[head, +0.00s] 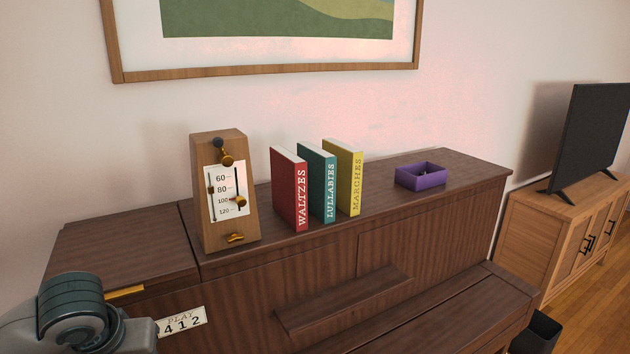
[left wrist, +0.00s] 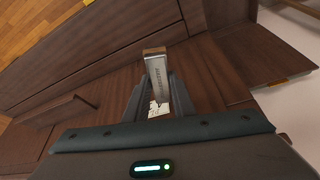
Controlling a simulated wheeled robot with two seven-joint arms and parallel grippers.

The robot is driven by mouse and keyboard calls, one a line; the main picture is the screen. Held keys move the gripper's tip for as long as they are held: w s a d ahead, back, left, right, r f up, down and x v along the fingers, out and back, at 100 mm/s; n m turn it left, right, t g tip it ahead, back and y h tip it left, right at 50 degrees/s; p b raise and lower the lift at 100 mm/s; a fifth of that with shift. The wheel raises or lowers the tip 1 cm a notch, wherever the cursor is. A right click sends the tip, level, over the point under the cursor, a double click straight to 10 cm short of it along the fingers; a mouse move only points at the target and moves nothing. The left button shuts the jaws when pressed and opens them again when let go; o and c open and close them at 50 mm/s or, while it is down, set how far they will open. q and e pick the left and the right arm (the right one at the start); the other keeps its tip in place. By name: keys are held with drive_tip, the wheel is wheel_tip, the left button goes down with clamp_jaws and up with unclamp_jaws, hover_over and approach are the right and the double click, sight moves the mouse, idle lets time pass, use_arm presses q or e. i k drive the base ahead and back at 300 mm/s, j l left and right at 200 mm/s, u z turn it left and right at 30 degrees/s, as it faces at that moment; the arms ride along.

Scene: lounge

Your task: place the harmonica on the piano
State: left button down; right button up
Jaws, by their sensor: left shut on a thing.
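The harmonica (left wrist: 157,72) is a silver bar with a light brown end, seen in the left wrist view. My left gripper (left wrist: 160,92) is shut on it, and it sticks out beyond the fingertips. In the head view my left arm comes in at the lower left, in front of the piano's left end; the harmonica does not show there. The dark brown upright piano (head: 470,166) stands against the wall, and its wood also fills much of the left wrist view (left wrist: 75,60). My right gripper is not in view.
On the piano top stand a wooden metronome (head: 245,205), red (head: 288,190), teal (head: 316,185) and yellow (head: 343,180) books, and a purple tray (head: 421,180). Bare top lies left of the metronome and right of the tray.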

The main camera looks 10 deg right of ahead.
sight(374, 188)
drive_tip(key=i+l, duration=0.1)
drive_tip(key=l, duration=0.75)
drive_tip(key=i+l, duration=0.15)
drive_tip(key=l, duration=0.3)
drive_tip(key=i+l, duration=0.1)
drive_tip(key=l, duration=2.5)
drive_tip(key=k+z, duration=0.05)
drive_tip(key=k, duration=0.05)
